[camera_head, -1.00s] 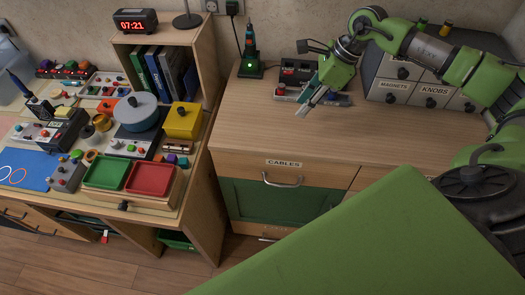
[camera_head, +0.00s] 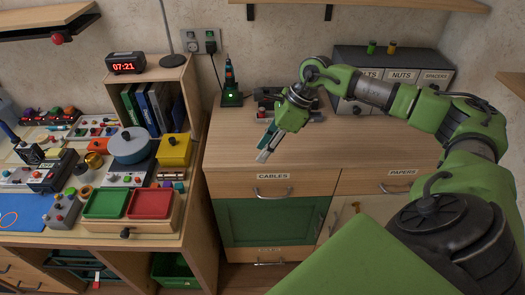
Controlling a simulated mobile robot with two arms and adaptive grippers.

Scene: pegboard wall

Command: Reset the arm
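My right arm is green and grey and comes in from the right. It is bent, with its elbow raised in front of the drawer organizer. My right gripper (camera_head: 266,148) points down and to the left above the wooden counter (camera_head: 228,148), near the drawer labelled CABLES (camera_head: 270,185). Its fingertips are small and seen from the side, so I cannot tell whether they are apart. I see nothing hanging from it. My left gripper and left arm are not in view.
A grey organizer (camera_head: 436,101) stands at the back right of the counter. A black device (camera_head: 268,96) sits behind my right gripper, and a charger with a tool (camera_head: 231,93) is left of it. The left bench is crowded, with a red tray (camera_head: 151,204) at its front.

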